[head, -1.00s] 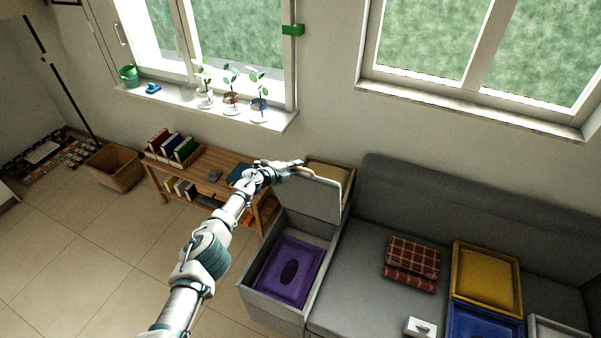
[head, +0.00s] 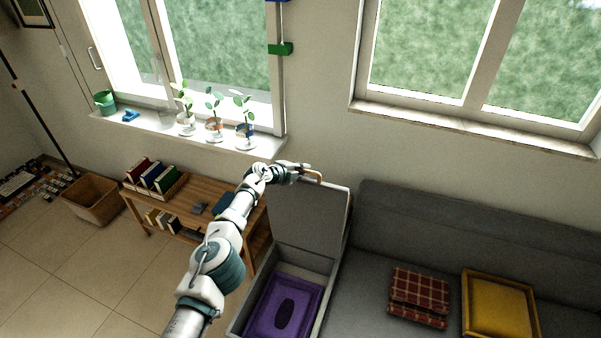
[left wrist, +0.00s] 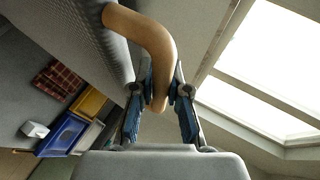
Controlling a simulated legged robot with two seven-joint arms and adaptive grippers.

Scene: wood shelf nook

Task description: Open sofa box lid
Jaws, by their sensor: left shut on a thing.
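The sofa box lid (head: 308,220) is a grey padded panel. It stands raised and roughly upright at the back of the open box (head: 325,290), its inner face showing. A brown curved handle (head: 315,175) is at the lid's top edge; it also shows large in the left wrist view (left wrist: 150,48). My left gripper (head: 302,172) is shut on the handle, its blue-padded fingers on both sides of the handle's end in the left wrist view (left wrist: 160,92). A purple tray (head: 284,310) lies inside the box. My right gripper is not in view.
A wooden shelf (head: 200,187) with books stands left of the box. The grey sofa seat (head: 365,300) to the right bears a red plaid folded cloth (head: 419,295) and a yellow tray (head: 500,308). Potted plants (head: 214,125) stand on the windowsill behind.

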